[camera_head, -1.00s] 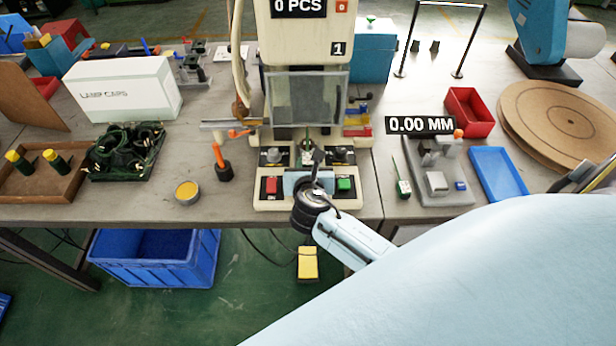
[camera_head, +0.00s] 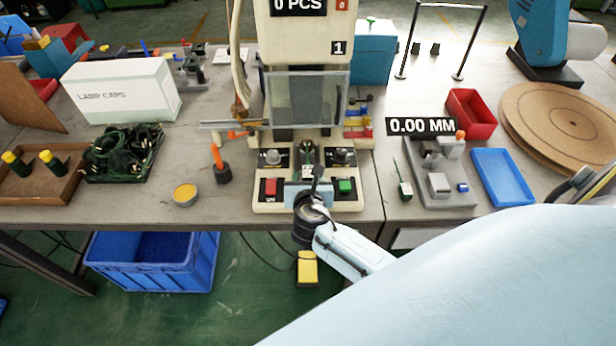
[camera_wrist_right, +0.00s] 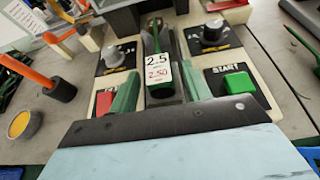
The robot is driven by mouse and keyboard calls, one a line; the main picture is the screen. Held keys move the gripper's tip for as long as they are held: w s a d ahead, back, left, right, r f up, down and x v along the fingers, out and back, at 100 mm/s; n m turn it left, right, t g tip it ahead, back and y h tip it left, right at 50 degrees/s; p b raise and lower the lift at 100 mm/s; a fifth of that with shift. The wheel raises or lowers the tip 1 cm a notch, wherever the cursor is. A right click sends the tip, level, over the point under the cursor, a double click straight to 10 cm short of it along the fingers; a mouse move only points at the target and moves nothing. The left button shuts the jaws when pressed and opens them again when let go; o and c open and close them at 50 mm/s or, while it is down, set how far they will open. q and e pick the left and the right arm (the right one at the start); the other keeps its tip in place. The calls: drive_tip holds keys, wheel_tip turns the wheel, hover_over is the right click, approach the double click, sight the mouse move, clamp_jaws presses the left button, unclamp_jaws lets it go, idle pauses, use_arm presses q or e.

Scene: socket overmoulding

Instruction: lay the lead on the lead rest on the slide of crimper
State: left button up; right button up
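The crimper (camera_head: 306,50) stands mid-table with its displays at the top. The lead (camera_head: 306,157), dark green with a white tag, lies on the slide between the two knobs. In the right wrist view the lead (camera_wrist_right: 158,92) points away from me, its tag reading 2.5 and 2.50. The lead rest beneath it is largely hidden, so I cannot tell how the lead sits on it. My right gripper (camera_head: 317,182) is at the crimper's front. Its two fingers stand apart on either side of the lead's near end (camera_wrist_right: 160,82), with gaps showing. My left gripper is out of view.
A red button (camera_head: 270,187) and a green button (camera_head: 345,186) flank my gripper. An orange-handled tool (camera_head: 219,162) and a yellow pot (camera_head: 185,194) stand left. Another tagged lead (camera_head: 404,186) lies right, beside a grey gauge block (camera_head: 437,185) and blue tray (camera_head: 502,176).

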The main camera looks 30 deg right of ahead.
drive_tip(key=shift+r, duration=0.3)
drive_tip(key=p+v, duration=0.2)
drive_tip(key=v, duration=1)
drive_tip(key=shift+f, duration=0.15)
drive_tip(key=s+f+m+g+y, duration=0.25)
drive_tip(key=s+f+m, duration=0.25)
drive_tip(key=f, duration=0.6)
drive_tip(key=s+f+m+g+y, duration=0.2)
drive_tip(key=s+f+m+g, duration=0.3)
drive_tip(key=f, duration=0.7)
drive_tip(key=s+f+m+g, duration=0.1)
drive_tip(key=s+f+m, duration=0.3)
drive_tip(key=s, duration=0.4)
drive_tip(key=s+d+f+m+g+y, duration=0.1)
drive_tip(key=s+f+m, duration=0.4)
drive_tip(key=s+m, duration=0.2)
drive_tip(key=s+f+m+g+y, duration=0.1)
drive_tip(key=s+f+m, duration=0.3)
drive_tip(key=s, duration=0.6)
drive_tip(key=shift+d+f+m, duration=0.2)
drive_tip(key=shift+d+m, duration=0.05)
drive_tip(key=shift+m, duration=0.95)
